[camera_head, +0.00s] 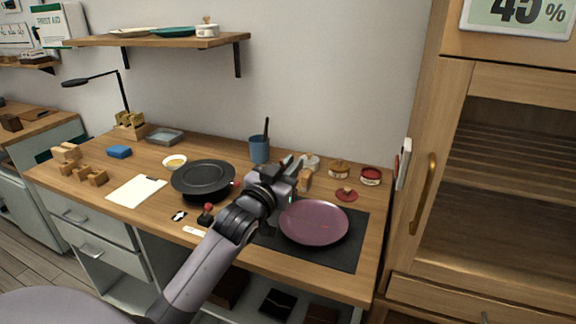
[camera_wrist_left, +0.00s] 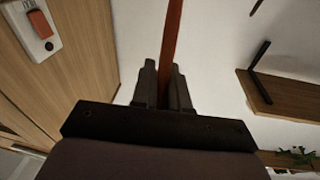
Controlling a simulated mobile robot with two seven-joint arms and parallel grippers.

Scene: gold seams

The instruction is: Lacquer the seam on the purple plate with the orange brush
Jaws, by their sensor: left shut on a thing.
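The purple plate (camera_head: 314,222) lies flat on a dark mat (camera_head: 350,252) at the right of the bench; I cannot make out its seam. My left gripper (camera_head: 298,178) is above the bench, just behind the plate's upper left edge in the head view. In the left wrist view its fingers (camera_wrist_left: 165,88) are shut on an orange-brown stick, which looks like the handle of the orange brush (camera_wrist_left: 172,38). The brush tip cannot be made out. My right gripper is not in view.
A blue cup (camera_head: 259,149) with a dark-handled tool stands at the back. Several jars, one of them red (camera_head: 370,176), stand behind the plate, near a red lid (camera_head: 347,195). A black round stand (camera_head: 203,177) is left of my gripper. A cabinet (camera_head: 500,180) stands at right.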

